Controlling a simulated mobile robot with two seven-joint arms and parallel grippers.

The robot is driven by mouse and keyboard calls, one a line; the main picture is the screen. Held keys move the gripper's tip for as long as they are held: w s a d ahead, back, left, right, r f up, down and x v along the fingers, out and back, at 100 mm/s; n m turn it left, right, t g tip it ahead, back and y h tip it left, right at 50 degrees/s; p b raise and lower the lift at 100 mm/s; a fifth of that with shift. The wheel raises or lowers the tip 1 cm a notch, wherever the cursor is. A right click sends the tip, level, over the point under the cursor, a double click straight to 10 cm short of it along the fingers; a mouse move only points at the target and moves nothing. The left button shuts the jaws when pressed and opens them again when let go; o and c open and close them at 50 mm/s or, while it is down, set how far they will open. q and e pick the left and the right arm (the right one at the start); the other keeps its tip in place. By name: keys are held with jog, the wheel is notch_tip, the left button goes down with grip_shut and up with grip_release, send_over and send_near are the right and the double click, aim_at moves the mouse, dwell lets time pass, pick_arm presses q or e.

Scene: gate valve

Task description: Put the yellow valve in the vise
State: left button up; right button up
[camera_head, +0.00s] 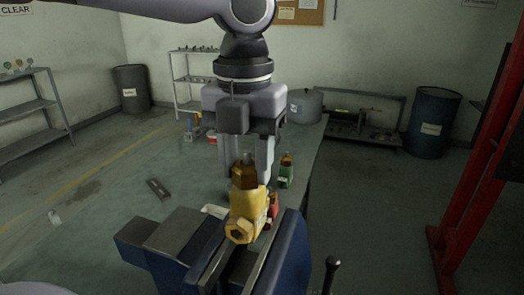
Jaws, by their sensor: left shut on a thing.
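The yellow valve (244,207) hangs upright below my left gripper (248,172), with its brown top between the fingers. My left gripper is shut on the valve. The blue vise (290,256) stands at the front edge of the view. The valve's lower end overlaps the gap between the vise jaws in the picture. I cannot tell whether it touches the jaws or is still above them. My right gripper is not in view.
A green bottle-like object (286,172) and a small red one (273,204) stand behind the vise, close to the valve. A dark flat tool (158,189) lies on the table (125,215) at left. The vise handle (330,270) sticks up at right.

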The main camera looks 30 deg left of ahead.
aim_at(248, 215)
pick_arm(q)
jog(key=shift+f, duration=0.15)
jog(key=shift+s+f, duration=0.1)
jog(key=shift+f+b, duration=0.35)
jog(key=shift+f, duration=0.35)
jog(key=shift+f+b, duration=3.7)
jog(key=shift+f, duration=0.15)
jog(key=o, duration=1.3)
jog(key=shift+c, duration=0.2)
